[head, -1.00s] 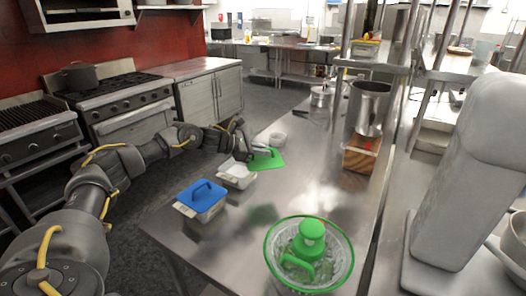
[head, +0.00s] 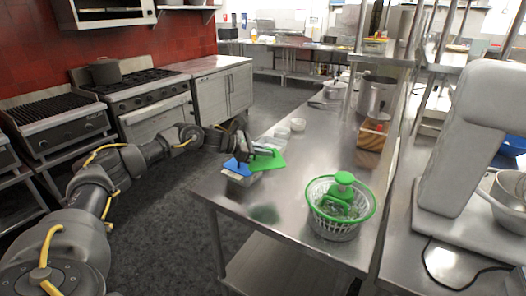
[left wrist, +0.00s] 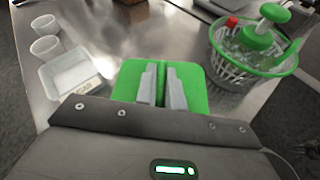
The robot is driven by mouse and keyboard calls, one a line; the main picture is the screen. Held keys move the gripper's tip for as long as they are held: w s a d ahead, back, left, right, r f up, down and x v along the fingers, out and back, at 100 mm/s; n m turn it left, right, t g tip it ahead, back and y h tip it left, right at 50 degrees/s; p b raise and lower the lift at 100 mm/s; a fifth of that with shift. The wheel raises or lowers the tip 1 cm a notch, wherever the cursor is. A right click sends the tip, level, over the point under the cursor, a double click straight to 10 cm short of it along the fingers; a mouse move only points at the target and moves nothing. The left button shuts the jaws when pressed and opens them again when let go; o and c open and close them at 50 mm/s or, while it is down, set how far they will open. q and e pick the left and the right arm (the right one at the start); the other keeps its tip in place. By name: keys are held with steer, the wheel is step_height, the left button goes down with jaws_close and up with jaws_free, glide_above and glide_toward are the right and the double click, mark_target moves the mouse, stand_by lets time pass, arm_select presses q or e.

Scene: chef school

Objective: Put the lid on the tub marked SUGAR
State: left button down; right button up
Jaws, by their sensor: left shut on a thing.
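My left gripper (head: 246,150) is shut on the handle of a flat green lid (head: 271,162). The lid also shows in the left wrist view (left wrist: 194,88), with both fingers closed on its upright handle. An open tub (left wrist: 72,73) with white contents stands left of the lid in the left wrist view, apart from it in the picture. In the head view this tub is hidden by the gripper and lid. A tub with a blue lid (head: 232,166) shows just below my gripper. My right gripper is out of view.
A green-and-clear salad spinner (head: 340,207) stands near the table's front right. Two small white bowls (head: 282,132) (head: 298,124) stand behind the lid. A steel pot (head: 375,95) and a wooden block (head: 371,138) are farther back. The steel table (head: 290,205) is bare left of the spinner.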

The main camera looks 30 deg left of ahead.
mark_target(278, 167)
arm_select(q)
steer(key=shift+s+d+r, duration=0.15)
steer(key=shift+s+d, duration=0.05)
steer(key=shift+s, duration=0.1)
steer(key=d, duration=0.1)
steer(key=d+r, duration=0.1)
steer(key=d, duration=0.1)
steer(key=shift+w+r, duration=0.25)
steer(key=shift+r, duration=0.1)
steer(key=shift+m+g+h, duration=0.3)
steer(key=shift+m+h, duration=0.1)
steer(key=d, duration=0.1)
steer(key=s+d, duration=0.1)
steer(key=d+r, duration=0.1)
steer(key=shift+s+d, duration=0.25)
steer(key=shift+s, duration=0.05)
steer(key=s+d+f+m+g+h, duration=0.1)
steer(key=s+d+m, duration=0.1)
steer(key=s+d, duration=0.65)
steer(key=s+d+f, duration=0.3)
steer(key=s+f, duration=0.1)
steer(key=s, duration=0.3)
steer(key=s+d+f+g+h, duration=0.1)
steer(key=s+d+f, duration=0.2)
steer(key=s, duration=0.4)
steer(key=shift+d+f+m, duration=0.15)
steer(key=shift+f+m, duration=0.15)
steer(key=shift+f, duration=0.2)
